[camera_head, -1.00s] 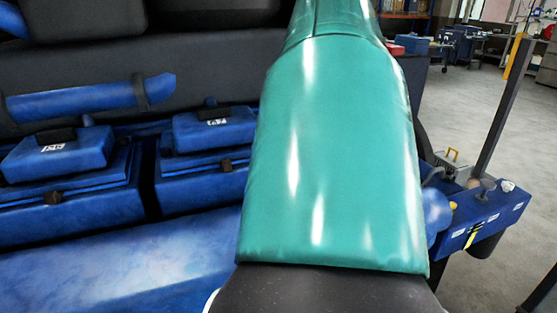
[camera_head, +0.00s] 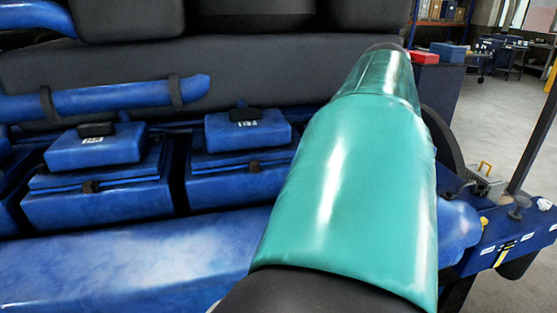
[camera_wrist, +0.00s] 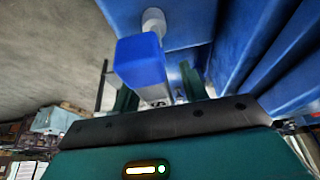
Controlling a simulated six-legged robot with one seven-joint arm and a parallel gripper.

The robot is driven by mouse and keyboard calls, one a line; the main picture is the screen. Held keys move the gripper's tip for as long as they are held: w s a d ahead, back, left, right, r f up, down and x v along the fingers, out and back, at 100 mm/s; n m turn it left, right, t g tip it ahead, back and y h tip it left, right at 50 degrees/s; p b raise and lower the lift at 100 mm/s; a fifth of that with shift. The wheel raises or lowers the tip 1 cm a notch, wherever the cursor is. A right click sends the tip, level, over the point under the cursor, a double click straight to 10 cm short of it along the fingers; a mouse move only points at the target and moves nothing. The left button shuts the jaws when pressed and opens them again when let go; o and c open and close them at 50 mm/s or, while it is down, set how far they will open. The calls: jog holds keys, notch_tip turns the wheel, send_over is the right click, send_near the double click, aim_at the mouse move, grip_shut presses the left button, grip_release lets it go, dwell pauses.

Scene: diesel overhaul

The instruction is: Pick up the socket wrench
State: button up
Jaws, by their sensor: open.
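I cannot make out the socket wrench for certain in either view. In the wrist view my gripper (camera_wrist: 160,82) is open, with its two dark green fingers apart. A blue block (camera_wrist: 140,60) shows between and beyond the fingers, with a small pale metal piece (camera_wrist: 155,93) under it. I cannot tell what that piece is or whether a finger touches it. In the head view my teal arm hides my gripper and part of the blue ledge (camera_head: 490,252) at the right. Small fittings stand on this ledge, including a grey round knob (camera_head: 518,206).
A blue engine with boxy covers (camera_head: 95,146) fills the left and middle of the head view. A dark post (camera_head: 535,135) rises at the right. Open floor (camera_head: 487,105) lies beyond.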

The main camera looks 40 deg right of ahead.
jog(key=shift+w, duration=0.1)
jog(key=shift+c, duration=0.8)
grip_shut()
jog(key=shift+r, duration=0.6)
jog(key=v, duration=0.2)
jog(key=shift+r, duration=0.5)
jog(key=w+a+r, duration=0.3)
jog(key=a+r, duration=0.6)
jog(key=a, duration=0.3)
jog(key=shift+a, duration=0.4)
jog(key=shift+a, duration=0.1)
